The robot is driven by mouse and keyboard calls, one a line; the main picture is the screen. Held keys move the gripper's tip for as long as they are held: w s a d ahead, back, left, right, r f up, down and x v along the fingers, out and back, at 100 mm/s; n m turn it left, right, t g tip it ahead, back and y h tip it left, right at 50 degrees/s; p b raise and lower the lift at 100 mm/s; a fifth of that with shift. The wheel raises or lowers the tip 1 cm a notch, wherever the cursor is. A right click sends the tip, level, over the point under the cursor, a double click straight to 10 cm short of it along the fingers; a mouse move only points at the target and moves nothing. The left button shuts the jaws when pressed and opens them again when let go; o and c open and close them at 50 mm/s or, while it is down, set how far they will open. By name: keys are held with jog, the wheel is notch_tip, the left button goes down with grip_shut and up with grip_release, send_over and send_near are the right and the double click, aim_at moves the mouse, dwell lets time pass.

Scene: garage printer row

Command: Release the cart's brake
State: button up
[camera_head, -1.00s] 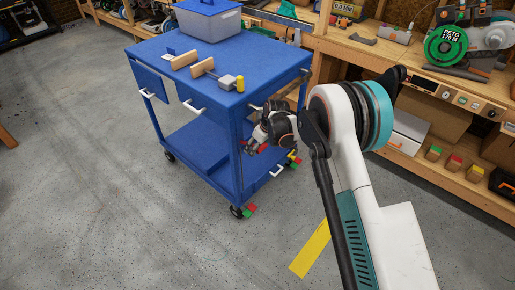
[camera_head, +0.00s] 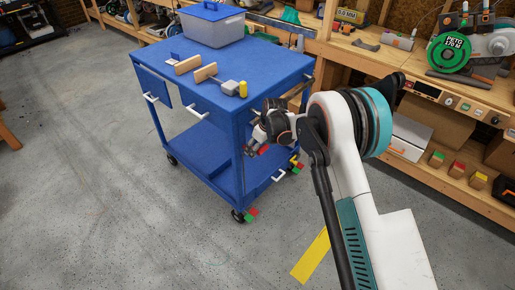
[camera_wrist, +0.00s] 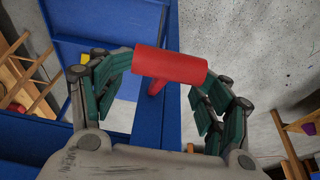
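The blue cart (camera_head: 232,125) stands on the concrete floor. A red T-shaped handle (camera_wrist: 170,66) is at its near right side in the wrist view; it also shows small in the head view (camera_head: 263,149). My gripper (camera_wrist: 166,78) has its fingers apart, one toward each end of the handle's crossbar; I cannot tell whether they touch it. In the head view my gripper (camera_head: 258,142) is beside the cart's near right corner post, below the top. Red and green tabs (camera_head: 251,213) show at the near caster (camera_head: 238,215), and more coloured tabs (camera_head: 295,162) at the right caster area.
A workbench (camera_head: 440,88) with shelves runs along the right and back. Yellow tape (camera_head: 311,257) marks the floor. Left floor is clear.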

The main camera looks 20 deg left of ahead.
jog(key=shift+o, duration=0.8)
jog(key=v, duration=1.2)
